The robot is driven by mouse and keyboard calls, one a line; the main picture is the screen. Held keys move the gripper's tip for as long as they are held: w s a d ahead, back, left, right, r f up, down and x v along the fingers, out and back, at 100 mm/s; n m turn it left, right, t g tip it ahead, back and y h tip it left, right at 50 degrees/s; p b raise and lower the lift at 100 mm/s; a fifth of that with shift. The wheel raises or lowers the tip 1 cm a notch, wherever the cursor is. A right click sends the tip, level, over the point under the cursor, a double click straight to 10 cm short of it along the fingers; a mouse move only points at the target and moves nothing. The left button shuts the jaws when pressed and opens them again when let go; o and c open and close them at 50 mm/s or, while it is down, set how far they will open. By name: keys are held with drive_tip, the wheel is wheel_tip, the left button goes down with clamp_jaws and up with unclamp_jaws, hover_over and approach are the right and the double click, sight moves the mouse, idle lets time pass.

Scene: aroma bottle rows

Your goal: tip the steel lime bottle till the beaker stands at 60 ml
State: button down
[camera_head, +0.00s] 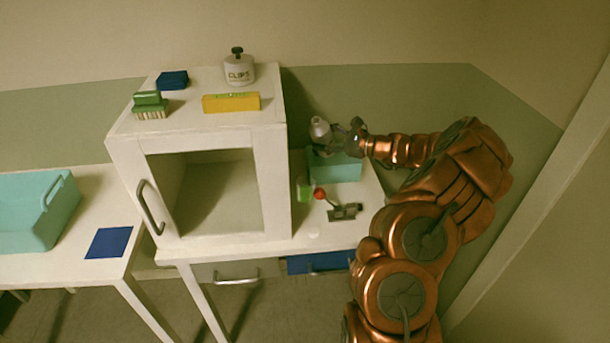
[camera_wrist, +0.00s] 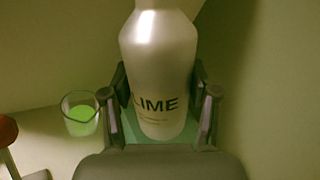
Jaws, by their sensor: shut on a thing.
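The steel lime bottle (camera_wrist: 160,65) is pale grey with the dark word LIME, and stands between my gripper's fingers (camera_wrist: 160,108) in the wrist view. My gripper is shut on its lower body. In the head view the bottle (camera_head: 320,130) shows above the teal block, its top leaning slightly left; my gripper (camera_head: 338,140) comes from the right. The glass beaker (camera_wrist: 81,118) is left of the bottle in the wrist view, with bright green liquid in it. In the head view the beaker (camera_head: 304,190) is a small green patch by the cabinet. Its level marks are too small to read.
A teal block (camera_head: 345,168) lies below my gripper. A red-knobbed grey device (camera_head: 343,211) stands in front of it on the white table.

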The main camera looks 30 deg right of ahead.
drive_tip(key=shift+w+d+r+m+y+p, duration=0.2)
drive_tip(key=shift+m+p, duration=0.5)
drive_tip(key=shift+p, duration=0.6)
drive_tip(key=shift+s+d+r+m+y+p, duration=0.1)
drive_tip(key=shift+d+r+m+p, duration=0.2)
drive_tip(key=shift+m+p, duration=0.7)
drive_tip(key=shift+p, duration=0.4)
drive_tip(key=shift+w+t, duration=0.1)
drive_tip(key=shift+t, duration=0.2)
drive_tip(key=shift+d+f+m+p, duration=0.15)
drive_tip(key=shift+f+m+p, duration=0.1)
drive_tip(key=shift+m+p, duration=0.4)
drive_tip(key=w+d+r+p, duration=0.1)
drive_tip(key=w+d+r, duration=0.1)
drive_tip(key=d+r, duration=0.2)
drive_tip(key=shift+d+r, duration=0.3)
drive_tip(key=shift+r, duration=0.2)
